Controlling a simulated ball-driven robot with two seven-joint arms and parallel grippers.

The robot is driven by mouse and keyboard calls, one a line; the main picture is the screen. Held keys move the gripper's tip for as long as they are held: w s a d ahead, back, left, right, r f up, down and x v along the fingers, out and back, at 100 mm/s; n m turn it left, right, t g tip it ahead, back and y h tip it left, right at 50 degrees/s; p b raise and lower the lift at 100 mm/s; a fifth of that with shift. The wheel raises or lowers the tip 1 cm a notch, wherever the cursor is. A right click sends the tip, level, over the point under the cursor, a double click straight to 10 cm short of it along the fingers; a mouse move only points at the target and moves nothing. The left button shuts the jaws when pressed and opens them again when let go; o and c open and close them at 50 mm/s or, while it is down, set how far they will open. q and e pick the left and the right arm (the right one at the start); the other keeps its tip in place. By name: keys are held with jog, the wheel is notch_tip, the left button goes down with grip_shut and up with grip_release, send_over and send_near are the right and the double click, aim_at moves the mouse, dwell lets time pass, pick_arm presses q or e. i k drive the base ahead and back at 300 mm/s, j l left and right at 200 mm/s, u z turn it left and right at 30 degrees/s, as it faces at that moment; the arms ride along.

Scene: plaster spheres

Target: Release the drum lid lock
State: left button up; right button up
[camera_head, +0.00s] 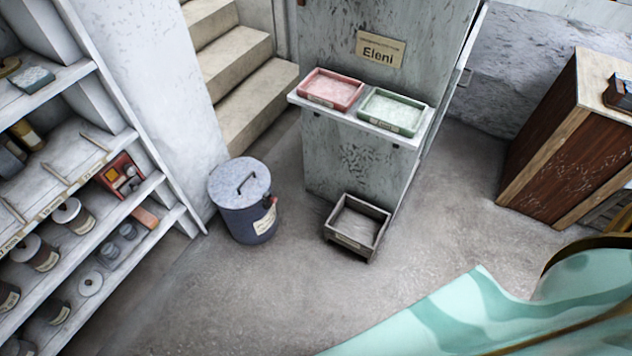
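A blue-grey metal drum (240,220) stands upright on the floor left of centre, near a white wall. Its round grey lid (240,183) sits on top and looks closed, with a dark bar handle across it. On the drum's right side, just under the rim, is a small red part (273,200), perhaps the lock; its state is too small to tell. A pale label is below it. Neither of my grippers shows in the head view.
Shelves (75,175) with jars and tins stand at left. Stairs (235,75) rise behind the drum. A panel with a ledge (358,126) holds red and green trays; a wooden crate (358,224) is below. Open floor lies in front. A mint-green surface (470,315) fills the lower right.

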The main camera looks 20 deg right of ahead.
aim_at(270, 200)
jog(key=z, duration=0.35)
jog(key=i+j+z, duration=0.55)
jog(key=j+z, duration=0.3)
